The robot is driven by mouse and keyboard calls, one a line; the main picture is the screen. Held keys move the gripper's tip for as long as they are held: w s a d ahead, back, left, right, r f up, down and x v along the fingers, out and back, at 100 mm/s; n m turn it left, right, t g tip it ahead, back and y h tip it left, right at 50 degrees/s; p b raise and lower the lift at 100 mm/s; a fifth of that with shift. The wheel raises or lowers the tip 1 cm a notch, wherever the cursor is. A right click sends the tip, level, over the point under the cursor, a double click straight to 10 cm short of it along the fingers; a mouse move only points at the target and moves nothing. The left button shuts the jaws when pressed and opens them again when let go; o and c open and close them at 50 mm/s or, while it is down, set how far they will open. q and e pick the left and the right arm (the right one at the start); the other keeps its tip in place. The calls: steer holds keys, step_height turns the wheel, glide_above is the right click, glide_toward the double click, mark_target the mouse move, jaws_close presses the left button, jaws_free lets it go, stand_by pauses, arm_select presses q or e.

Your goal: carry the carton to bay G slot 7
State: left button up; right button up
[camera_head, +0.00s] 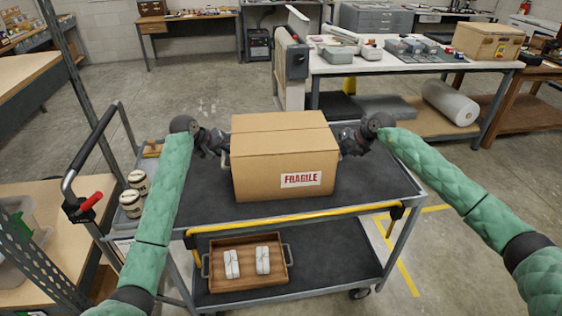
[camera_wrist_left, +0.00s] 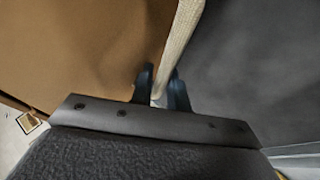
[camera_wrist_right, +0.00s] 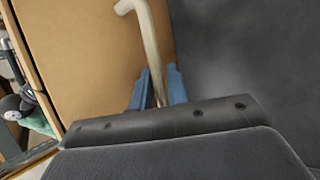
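The carton (camera_head: 280,158) is a closed brown cardboard box with a red FRAGILE label. It appears to rest upright on the dark top of the cart (camera_head: 385,195). My left gripper (camera_head: 225,147) is at the carton's left side. In the left wrist view its fingers (camera_wrist_left: 161,92) are closed around a pale rope-like handle (camera_wrist_left: 182,40) beside the carton wall. My right gripper (camera_head: 342,145) is at the right side. In the right wrist view its fingers (camera_wrist_right: 158,92) are closed around a similar handle (camera_wrist_right: 146,35). The fingertips are largely hidden in the head view. No bay or slot marking is readable.
The cart's lower shelf holds a wooden tray (camera_head: 247,284) with two white wrapped items. Two jars (camera_head: 131,203) stand at the cart's left end, by its push handle (camera_head: 88,150). A white workbench (camera_head: 395,65) stands behind. Open floor lies to the right and back left.

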arm_select(q)
jaws_close()
arm_select(e)
jaws_close()
arm_select(q)
steer(key=shift+r, duration=0.2)
arm_select(e)
steer(key=shift+r, duration=0.2)
